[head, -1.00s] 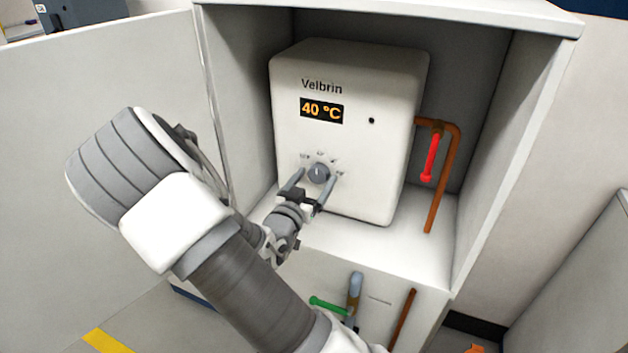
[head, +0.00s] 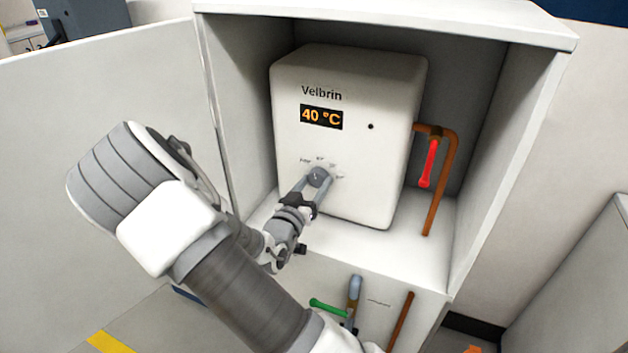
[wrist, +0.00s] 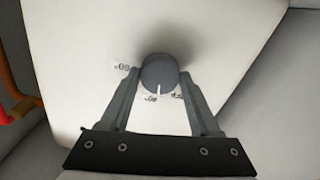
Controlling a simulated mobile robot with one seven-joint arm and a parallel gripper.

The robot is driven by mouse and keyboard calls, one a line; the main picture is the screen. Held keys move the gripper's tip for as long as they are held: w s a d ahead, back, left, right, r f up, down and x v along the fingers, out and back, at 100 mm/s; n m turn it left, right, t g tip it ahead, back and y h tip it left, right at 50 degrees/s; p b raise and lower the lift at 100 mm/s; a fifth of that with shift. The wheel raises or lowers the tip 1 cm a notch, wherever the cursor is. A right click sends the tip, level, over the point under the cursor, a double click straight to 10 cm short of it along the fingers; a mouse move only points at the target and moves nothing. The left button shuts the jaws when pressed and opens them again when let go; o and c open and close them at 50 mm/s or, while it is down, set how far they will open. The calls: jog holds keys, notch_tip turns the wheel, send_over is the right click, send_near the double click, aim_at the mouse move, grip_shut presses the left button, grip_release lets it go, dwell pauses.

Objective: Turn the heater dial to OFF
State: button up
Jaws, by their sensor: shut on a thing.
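The heater dial (head: 317,176) is a round grey knob low on the front of the white Velbrin heater (head: 385,95). The heater's display (head: 321,117) reads 40 °C. In the wrist view the dial (wrist: 158,71) has a white pointer mark facing the bottom of the picture, close to one of the printed labels. Small labels ring the dial; most are too small to read, and some are hidden by the fingers. My gripper (head: 316,184) is shut on the dial, with one finger on each side, as the wrist view also shows (wrist: 160,77).
The heater stands in an open white cabinet (head: 557,120) with side walls close by. A red-handled valve (head: 429,163) on a copper pipe (head: 443,195) is at its right. Below are a green handle (head: 328,308) and another copper pipe (head: 401,320). An open door panel is at left.

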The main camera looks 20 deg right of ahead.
jog(key=n+p, duration=0.2)
jog(key=n, duration=0.2)
jog(key=shift+r+p, duration=0.1)
jog(key=shift+p, duration=0.3)
jog(key=shift+n+p, duration=0.8)
jog(key=shift+n, duration=1)
jog(key=o, duration=1.4)
jog(key=shift+c, duration=0.2)
jog(key=shift+a, duration=0.1)
jog(key=p+v, duration=0.1)
jog(key=v, duration=1.6)
jog(key=shift+s+p, duration=0.2)
jog(key=shift+p, duration=0.1)
jog(key=shift+w+a, duration=0.1)
